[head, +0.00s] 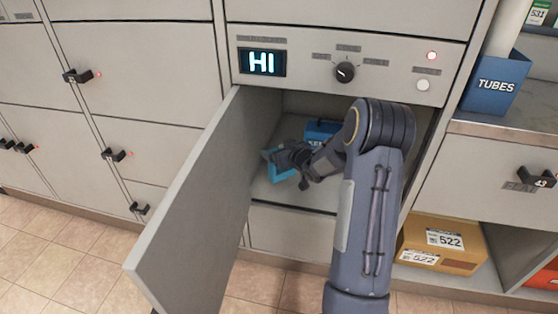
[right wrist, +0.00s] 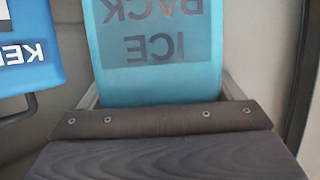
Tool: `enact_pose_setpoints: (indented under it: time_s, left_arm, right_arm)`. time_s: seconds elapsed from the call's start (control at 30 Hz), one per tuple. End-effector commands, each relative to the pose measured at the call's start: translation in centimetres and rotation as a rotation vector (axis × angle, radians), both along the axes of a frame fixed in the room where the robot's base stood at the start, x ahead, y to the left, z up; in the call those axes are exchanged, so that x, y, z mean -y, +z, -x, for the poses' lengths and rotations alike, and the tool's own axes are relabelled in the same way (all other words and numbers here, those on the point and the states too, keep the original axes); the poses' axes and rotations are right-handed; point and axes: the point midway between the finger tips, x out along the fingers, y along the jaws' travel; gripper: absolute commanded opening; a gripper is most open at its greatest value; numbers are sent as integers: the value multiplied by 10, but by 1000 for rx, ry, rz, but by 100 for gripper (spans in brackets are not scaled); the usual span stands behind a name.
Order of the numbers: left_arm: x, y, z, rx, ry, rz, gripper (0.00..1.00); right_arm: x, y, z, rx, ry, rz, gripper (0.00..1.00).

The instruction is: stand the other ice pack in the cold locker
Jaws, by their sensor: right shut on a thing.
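The light-blue ice pack (head: 283,174) is inside the open cold locker (head: 302,200), near its left side and low toward the floor. In the right wrist view the pack (right wrist: 155,75) shows its dark "ICE PACK" lettering upside down, between my two fingers. My right gripper (head: 280,160) reaches in through the doorway and is shut on the pack. I cannot tell whether the pack touches the locker floor. My left gripper is out of view. No second ice pack shows.
A blue container (head: 318,131) stands behind in the locker, partly hidden by my arm; it shows at the left in the right wrist view (right wrist: 28,50). The locker door (head: 195,215) is swung open on the left.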

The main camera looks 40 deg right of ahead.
Motion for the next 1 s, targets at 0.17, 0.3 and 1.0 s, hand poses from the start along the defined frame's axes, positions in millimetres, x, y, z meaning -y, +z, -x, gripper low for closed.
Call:
enact_pose_setpoints:
  time_s: [0.17,0.3,1.0]
  left_arm:
    - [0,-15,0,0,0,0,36]
    - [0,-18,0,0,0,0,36]
    - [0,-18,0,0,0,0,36]
  right_arm:
    - [-1,-28,-6,0,2,-1,48]
    - [0,-37,-6,3,1,1,48]
    - [0,-38,-5,0,0,1,100]
